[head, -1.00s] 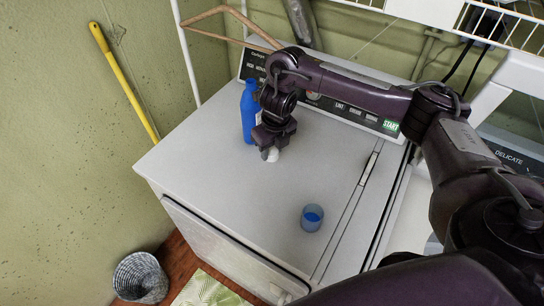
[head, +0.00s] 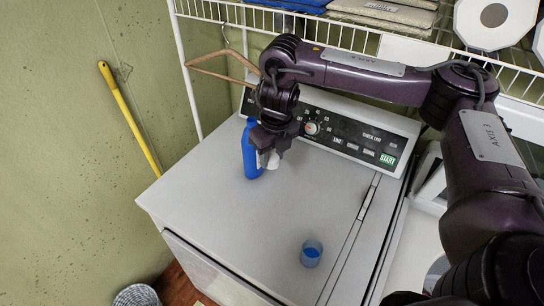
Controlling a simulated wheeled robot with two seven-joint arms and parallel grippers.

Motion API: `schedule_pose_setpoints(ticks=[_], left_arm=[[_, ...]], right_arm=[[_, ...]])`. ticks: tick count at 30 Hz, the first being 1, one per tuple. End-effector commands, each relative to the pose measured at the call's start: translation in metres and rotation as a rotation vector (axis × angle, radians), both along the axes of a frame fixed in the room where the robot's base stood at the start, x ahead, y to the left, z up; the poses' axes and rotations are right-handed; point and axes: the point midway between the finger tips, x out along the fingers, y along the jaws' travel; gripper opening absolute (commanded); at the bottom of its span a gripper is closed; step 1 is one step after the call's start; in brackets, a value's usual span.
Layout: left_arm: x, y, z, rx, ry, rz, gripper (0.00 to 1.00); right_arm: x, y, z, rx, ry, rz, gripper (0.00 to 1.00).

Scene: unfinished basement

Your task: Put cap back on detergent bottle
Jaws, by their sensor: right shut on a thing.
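The blue detergent bottle (head: 249,150) stands upright toward the back left of the white machine's top. My right gripper (head: 269,154) is just right of the bottle and partly overlaps it in the picture. It is shut on a small white piece that looks like the cap (head: 272,162), which shows below the fingers. The bottle's mouth is hard to make out beside the gripper. Whether the gripper touches the bottle, I cannot tell. My left gripper is not in view.
A clear cup with blue in it (head: 311,254) stands near the front of the white machine (head: 220,205). The control panel (head: 345,135) rises at the back. A wire shelf (head: 345,40) and a wooden hanger (head: 215,60) are above. The middle of the top is clear.

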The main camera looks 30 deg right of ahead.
Motion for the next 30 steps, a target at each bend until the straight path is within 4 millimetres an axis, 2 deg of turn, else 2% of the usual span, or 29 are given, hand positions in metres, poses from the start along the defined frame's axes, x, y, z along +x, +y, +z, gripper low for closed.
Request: schedule_pose_setpoints(ticks=[9,14,20,30], left_arm=[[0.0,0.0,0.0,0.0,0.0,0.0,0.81],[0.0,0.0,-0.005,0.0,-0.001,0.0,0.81],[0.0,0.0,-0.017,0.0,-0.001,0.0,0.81],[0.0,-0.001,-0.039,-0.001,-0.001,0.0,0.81]], right_arm=[[0.0,0.0,-0.001,-0.001,0.0,-0.003,0.13],[-0.001,0.004,-0.004,-0.001,-0.001,-0.082,0.13],[-0.005,0.014,-0.013,-0.002,-0.003,-0.36,0.13],[-0.016,0.032,-0.028,-0.003,-0.003,-0.944,0.13]])
